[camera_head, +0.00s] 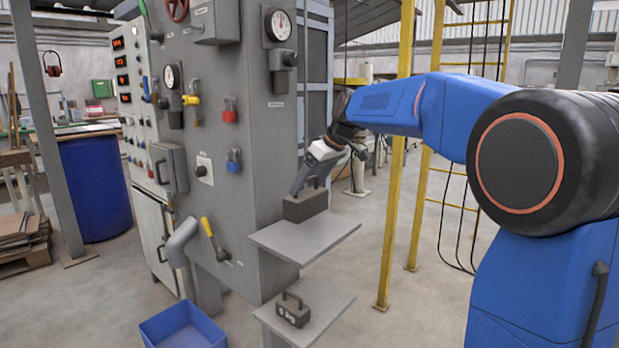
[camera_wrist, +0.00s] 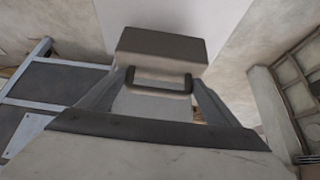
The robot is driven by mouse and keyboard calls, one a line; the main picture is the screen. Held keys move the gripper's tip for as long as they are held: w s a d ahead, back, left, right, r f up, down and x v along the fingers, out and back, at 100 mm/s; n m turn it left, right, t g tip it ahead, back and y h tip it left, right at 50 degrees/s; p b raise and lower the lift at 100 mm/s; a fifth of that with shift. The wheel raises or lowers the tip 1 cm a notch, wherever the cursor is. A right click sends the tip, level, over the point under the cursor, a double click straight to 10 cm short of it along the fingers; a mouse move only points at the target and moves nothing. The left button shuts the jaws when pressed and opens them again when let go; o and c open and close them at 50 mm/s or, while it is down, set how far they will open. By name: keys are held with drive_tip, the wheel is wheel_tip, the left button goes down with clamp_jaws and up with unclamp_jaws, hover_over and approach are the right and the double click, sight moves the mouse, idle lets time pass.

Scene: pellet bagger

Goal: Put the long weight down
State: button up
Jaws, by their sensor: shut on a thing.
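My gripper (camera_head: 311,184) is shut on the handle of the long weight (camera_head: 305,204), a dark grey block. The weight hangs upright below the fingers, over the rear part of the upper grey shelf (camera_head: 300,243). I cannot tell whether its underside touches the shelf or is slightly above it. In the wrist view the long weight (camera_wrist: 162,46) and its dark handle show between my gripper's two fingers (camera_wrist: 165,95). A light surface lies beyond the block there.
A smaller weight with a handle (camera_head: 293,309) sits on the lower shelf (camera_head: 325,318). The grey machine cabinet (camera_head: 240,150) stands directly left of the shelves. A blue bin (camera_head: 183,329) is on the floor. A yellow post (camera_head: 396,200) stands to the right. The upper shelf's front is bare.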

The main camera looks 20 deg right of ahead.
sight(312, 195)
drive_tip(key=shift+f, duration=2.3)
drive_tip(key=shift+f, duration=0.15)
drive_tip(key=o, duration=2)
drive_tip(key=v, duration=1.2)
drive_tip(key=s+d+f+m+h, duration=0.1)
drive_tip(key=s+f+m, duration=0.1)
drive_tip(key=s+f, duration=0.6)
drive_tip(key=s+f+m+h, duration=0.1)
drive_tip(key=s+f, duration=0.7)
drive_tip(key=s, duration=0.9)
drive_tip(key=s+d+f+m+h, duration=0.1)
drive_tip(key=s+f+m, duration=0.3)
drive_tip(key=s+f, duration=0.5)
drive_tip(key=s, duration=0.4)
drive_tip(key=shift+s+d+g+h, duration=0.3)
drive_tip(key=shift+s+d+h, duration=0.05)
drive_tip(key=shift+h, duration=0.05)
